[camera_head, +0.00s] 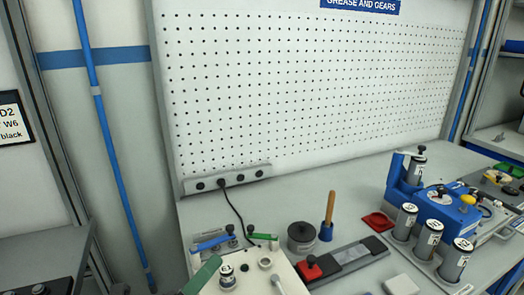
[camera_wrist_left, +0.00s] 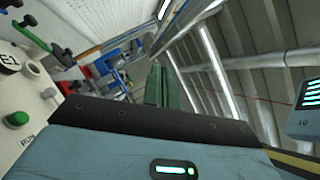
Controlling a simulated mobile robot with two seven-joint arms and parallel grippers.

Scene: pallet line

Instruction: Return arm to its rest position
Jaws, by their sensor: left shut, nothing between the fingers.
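My left gripper (camera_head: 204,274) shows at the bottom edge of the head view as a narrow green finger shape. It is in front of the left side of a pale fixture box, and the rest of the arm is out of the picture. In the left wrist view, the green fingers of my left gripper (camera_wrist_left: 160,85) are together with nothing between them. They point away from the wrist, clear of the objects seen at the left. My right gripper is not in view.
The pale box (camera_head: 240,283) has blue and green levers. A dark round pot (camera_head: 301,237), a wooden-handled tool (camera_head: 328,218) and a blue machine (camera_head: 432,205) with several labelled cylinders stand to the right. A pegboard (camera_head: 310,85) rises behind the bench.

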